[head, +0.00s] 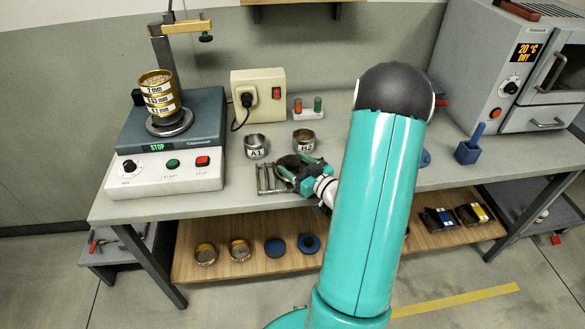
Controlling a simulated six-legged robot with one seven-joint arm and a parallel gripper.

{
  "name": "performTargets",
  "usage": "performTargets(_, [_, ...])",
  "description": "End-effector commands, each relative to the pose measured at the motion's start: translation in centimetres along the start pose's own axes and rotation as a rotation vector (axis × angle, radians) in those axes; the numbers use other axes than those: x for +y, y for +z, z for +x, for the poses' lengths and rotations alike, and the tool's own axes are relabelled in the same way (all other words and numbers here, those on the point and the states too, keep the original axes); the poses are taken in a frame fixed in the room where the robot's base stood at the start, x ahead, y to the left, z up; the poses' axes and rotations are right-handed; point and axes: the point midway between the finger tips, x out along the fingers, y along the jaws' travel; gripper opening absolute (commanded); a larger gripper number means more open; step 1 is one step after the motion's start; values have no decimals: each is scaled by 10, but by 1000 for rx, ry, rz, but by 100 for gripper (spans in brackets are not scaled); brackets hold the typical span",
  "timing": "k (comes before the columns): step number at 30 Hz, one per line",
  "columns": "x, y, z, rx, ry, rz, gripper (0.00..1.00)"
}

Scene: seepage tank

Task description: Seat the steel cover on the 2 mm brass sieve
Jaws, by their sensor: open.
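The 2 mm brass sieve (155,78) is the top ring of a labelled sieve stack on the shaker at the left. Its top looks open, with grainy material inside and no cover on it. My gripper (295,168) is open, low over the middle of the bench, to the right of the stack and well apart from it. It is beside a small metal rack (266,180) and partly covers it. I cannot make out the steel cover; it may be hidden by my gripper or arm.
The shaker (175,140) has a post with a clamp arm (190,32) behind the stack. Cups A1 (255,147) and B2 (304,141) stand just behind my gripper. An oven (510,70) is at the right. The lower shelf (255,265) holds rings and blue discs.

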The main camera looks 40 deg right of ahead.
Motion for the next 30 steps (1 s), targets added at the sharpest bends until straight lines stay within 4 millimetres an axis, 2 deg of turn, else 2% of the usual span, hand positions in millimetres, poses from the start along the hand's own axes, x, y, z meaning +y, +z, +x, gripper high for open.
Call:
performTargets(2, [0, 0, 0, 0, 0, 0, 63])
performTargets(9, [0, 0, 0, 0, 0, 0, 16])
performTargets(10, [0, 0, 0, 1, 0, -1, 13])
performTargets(20, [0, -2, 1, 1, 0, -1, 13])
performTargets(30, [-2, -23, 12, 3, -2, -4, 13])
